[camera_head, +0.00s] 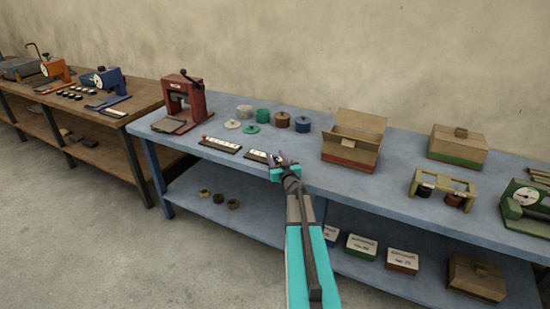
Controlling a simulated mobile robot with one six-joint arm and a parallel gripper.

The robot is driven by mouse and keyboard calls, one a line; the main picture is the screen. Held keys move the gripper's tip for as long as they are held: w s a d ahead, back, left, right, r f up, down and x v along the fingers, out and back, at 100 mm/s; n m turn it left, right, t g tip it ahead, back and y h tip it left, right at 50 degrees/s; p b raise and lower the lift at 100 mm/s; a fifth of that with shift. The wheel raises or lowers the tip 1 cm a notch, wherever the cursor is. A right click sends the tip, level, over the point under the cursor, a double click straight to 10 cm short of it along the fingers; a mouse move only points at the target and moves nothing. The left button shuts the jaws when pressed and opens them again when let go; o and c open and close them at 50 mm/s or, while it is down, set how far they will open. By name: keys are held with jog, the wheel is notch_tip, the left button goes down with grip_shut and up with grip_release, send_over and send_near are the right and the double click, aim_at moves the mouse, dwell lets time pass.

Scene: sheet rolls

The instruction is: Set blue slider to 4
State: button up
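Two dark slider strips with pale marked faces lie near the front edge of the blue table. The left strip (222,146) has a red knob at its left end. The right strip (257,155) is partly covered by my gripper (277,161). No blue knob can be made out on it, and its numbers are too small to read. My gripper is at the right end of this strip, with its fingertips over or beside it. Whether the fingers are open, shut or touching a knob cannot be told.
A red press (183,101) stands to the left, and several round pots and lids (263,116) lie behind the strips. An open cardboard box (352,140) stands close to the right of my gripper. A yellowish stand (442,188) is farther right.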

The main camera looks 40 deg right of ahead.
jog(key=b+v, duration=0.1)
jog(key=v, duration=1.2)
jog(key=shift+s+b, duration=0.35)
jog(key=shift+b, duration=0.05)
jog(key=shift+a, duration=0.1)
dwell(0.5)
